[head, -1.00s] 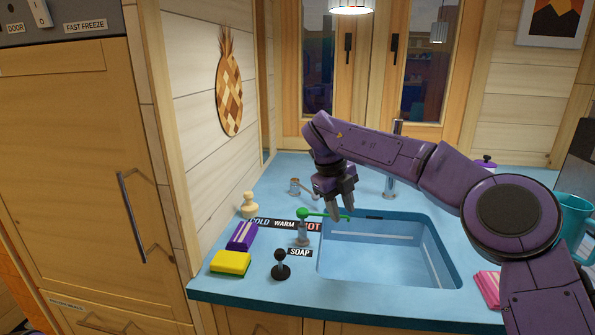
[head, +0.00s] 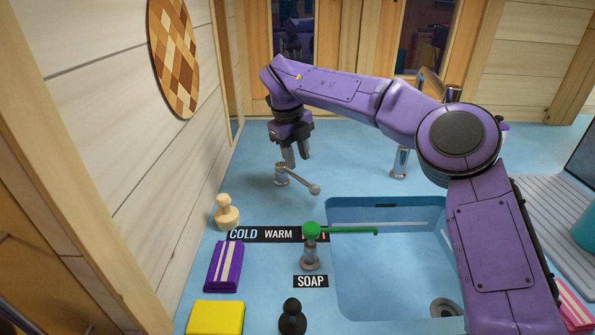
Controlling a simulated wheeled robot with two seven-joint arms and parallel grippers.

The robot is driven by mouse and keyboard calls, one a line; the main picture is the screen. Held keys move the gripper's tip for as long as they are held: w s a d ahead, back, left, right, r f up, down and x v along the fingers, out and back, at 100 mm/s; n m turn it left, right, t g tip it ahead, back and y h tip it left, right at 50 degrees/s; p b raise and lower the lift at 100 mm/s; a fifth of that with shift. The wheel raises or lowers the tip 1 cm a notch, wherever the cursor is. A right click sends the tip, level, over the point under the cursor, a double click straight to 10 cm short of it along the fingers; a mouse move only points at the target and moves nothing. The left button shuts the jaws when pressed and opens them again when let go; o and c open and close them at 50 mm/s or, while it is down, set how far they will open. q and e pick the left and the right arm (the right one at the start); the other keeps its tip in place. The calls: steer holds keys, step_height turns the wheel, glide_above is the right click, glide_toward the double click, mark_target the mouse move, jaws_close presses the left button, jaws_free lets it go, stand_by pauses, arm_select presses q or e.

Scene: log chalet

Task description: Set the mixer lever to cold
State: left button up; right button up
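The mixer lever (head: 299,181) is a thin metal arm with a round knob. It comes out of a short metal post (head: 281,174) at the back left of the sink and points right and towards the front, on the HOT side. A black label strip (head: 264,234) reads COLD, WARM and a partly covered HOT, left to right. My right gripper (head: 296,162) points down just above and behind the post, with its two fingers slightly apart and nothing between them. Whether a fingertip touches the post I cannot tell. My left gripper is out of view.
A soap dispenser (head: 311,246) with a green top and long green spout stands in front of the lever. The sink basin (head: 385,265) lies right, with a metal tap (head: 400,160) behind. A wooden figure (head: 227,212), purple packet (head: 224,265) and yellow sponge (head: 215,317) line the left.

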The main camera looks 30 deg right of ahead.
mark_target(300, 180)
steer(key=f, duration=0.2)
steer(key=d+f, duration=0.1)
steer(key=f, duration=0.3)
steer(key=shift+w+d+f, duration=0.1)
steer(key=shift+w+d, duration=0.05)
steer(key=shift+w, duration=0.1)
steer(key=shift+s, duration=0.1)
jaws_close()
stand_by(0.9)
